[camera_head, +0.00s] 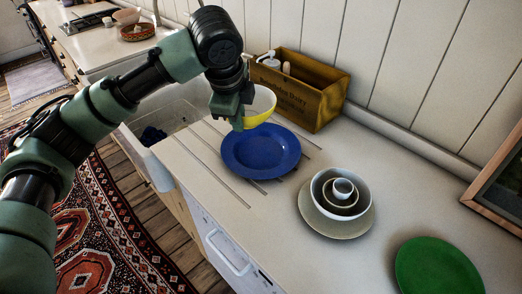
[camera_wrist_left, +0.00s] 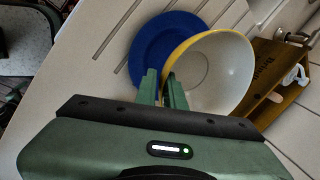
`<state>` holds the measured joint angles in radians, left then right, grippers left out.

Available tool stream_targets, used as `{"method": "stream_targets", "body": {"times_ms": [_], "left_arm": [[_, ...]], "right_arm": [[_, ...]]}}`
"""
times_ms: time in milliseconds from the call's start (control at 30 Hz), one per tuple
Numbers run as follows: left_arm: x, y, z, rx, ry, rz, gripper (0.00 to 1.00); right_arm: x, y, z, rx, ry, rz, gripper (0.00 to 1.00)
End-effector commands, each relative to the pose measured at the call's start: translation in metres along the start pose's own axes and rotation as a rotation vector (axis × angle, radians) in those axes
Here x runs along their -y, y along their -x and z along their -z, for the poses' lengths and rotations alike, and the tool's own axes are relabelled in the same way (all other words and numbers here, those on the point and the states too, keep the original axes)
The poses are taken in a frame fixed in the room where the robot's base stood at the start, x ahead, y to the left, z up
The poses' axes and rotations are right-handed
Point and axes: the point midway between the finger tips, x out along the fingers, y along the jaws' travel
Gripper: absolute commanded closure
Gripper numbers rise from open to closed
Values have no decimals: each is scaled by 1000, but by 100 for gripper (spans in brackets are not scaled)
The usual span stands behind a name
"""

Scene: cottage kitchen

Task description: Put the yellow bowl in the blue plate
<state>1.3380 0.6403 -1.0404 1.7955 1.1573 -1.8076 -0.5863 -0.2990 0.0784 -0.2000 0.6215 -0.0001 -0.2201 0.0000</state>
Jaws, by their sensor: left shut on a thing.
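The yellow bowl (camera_head: 261,108), white inside, is held by its rim in my left gripper (camera_head: 232,119). In the head view it is above the far edge of the blue plate (camera_head: 261,150), which lies on the grooved counter. In the left wrist view the bowl (camera_wrist_left: 212,75) covers part of the blue plate (camera_wrist_left: 148,50), and the fingers of my left gripper (camera_wrist_left: 164,90) are closed on its yellow rim. I cannot tell how high the bowl is above the plate. My right gripper is in neither view.
A wooden box (camera_head: 310,95) stands behind the bowl, with a dispenser in it. Stacked bowls (camera_head: 322,190) on a pale plate (camera_head: 338,228) and a green plate (camera_head: 437,268) are to the right. The sink (camera_head: 165,135) is left of the blue plate.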

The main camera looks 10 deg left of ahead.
Motion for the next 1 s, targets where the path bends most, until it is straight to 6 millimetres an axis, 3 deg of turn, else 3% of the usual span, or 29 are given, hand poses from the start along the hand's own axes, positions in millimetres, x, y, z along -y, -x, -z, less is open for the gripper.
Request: {"method": "stream_targets", "body": {"times_ms": [100,300,633,767,1000], "left_arm": [[25,10,-5,-72,-182,7,100],[58,21,-14,-179,-473,12,100],[78,25,-22,-259,-704,17,100],[71,6,-24,-261,-715,13,100],[49,-54,-24,-261,-713,10,100]], "right_arm": [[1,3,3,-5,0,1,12],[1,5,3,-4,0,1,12],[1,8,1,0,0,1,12],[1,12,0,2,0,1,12],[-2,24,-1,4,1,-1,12]]}}
